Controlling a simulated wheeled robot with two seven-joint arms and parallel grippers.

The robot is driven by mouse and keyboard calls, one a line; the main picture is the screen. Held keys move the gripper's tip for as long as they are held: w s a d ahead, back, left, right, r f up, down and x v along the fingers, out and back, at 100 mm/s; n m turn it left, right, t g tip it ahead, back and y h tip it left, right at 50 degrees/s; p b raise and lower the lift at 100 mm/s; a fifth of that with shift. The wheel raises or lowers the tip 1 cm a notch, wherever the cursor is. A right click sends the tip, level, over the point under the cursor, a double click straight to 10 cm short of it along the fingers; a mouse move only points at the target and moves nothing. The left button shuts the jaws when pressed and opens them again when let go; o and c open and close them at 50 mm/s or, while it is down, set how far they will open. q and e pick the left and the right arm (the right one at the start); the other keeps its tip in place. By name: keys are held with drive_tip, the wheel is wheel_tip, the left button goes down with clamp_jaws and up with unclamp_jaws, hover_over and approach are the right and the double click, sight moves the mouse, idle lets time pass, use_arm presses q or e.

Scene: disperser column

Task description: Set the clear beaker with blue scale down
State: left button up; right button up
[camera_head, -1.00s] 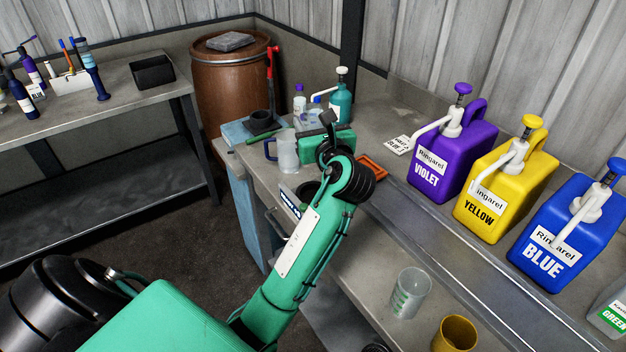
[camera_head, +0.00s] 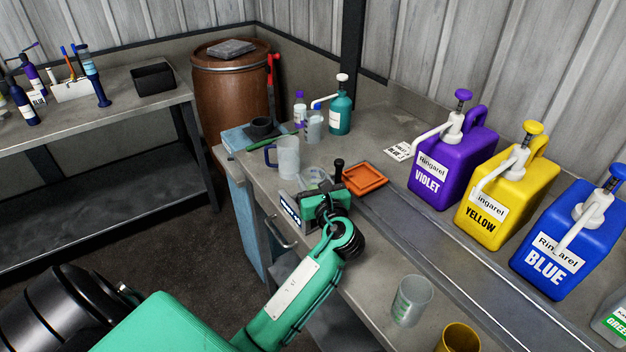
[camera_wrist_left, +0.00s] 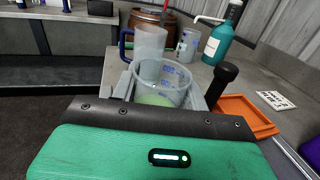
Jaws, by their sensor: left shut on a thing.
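The clear beaker with blue scale (camera_wrist_left: 160,85) stands upright between the fingers of my left gripper in the left wrist view, with something pale green at its bottom. In the head view its rim (camera_head: 312,175) shows just beyond my left gripper (camera_head: 318,187), which hides most of it. My left gripper is shut on the beaker, low over the near end of the bench (camera_head: 375,240). Whether the beaker's base touches a surface is hidden. My right gripper is not in view.
A frosted jug with a blue handle (camera_head: 288,158) stands just behind the beaker. A black knob (camera_head: 338,170) and an orange tray (camera_head: 364,179) are close on the right. A teal pump bottle (camera_head: 340,112) stands further back. Another clear beaker (camera_head: 411,300) stands at the front.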

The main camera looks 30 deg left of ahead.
use_arm(q)
drive_tip(key=o, duration=1)
drive_tip(key=shift+f, duration=0.1)
drive_tip(key=shift+o, duration=0.3)
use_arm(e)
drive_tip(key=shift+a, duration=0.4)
